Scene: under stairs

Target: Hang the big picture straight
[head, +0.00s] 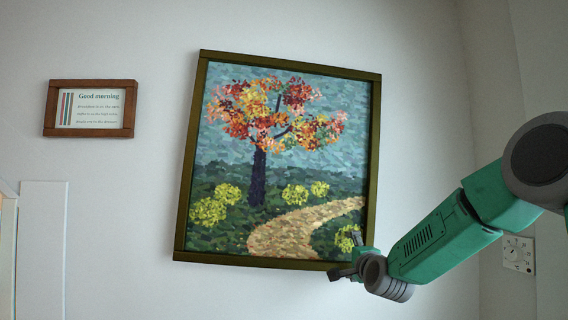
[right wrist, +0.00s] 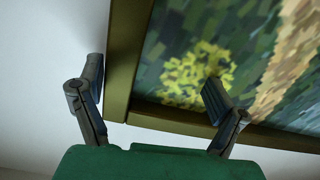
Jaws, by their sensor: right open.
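The big picture (head: 278,150), a painted autumn tree in an olive-brown frame, hangs on the wall in the middle of the head view. It looks tilted clockwise, its top edge sloping down to the right. My right gripper (head: 343,256) is open at its lower right corner. In the right wrist view the open gripper (right wrist: 152,72) has one finger over the wall beside the frame (right wrist: 127,65) and the other in front of the canvas. The frame corner lies between the fingers; I cannot tell whether they touch it. My left gripper is not in view.
A small "Good morning" picture (head: 91,108) in a brown frame hangs to the left, nearly level. A white panel (head: 41,250) stands at the lower left. A white wall device with a dial (head: 518,254) is at the right.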

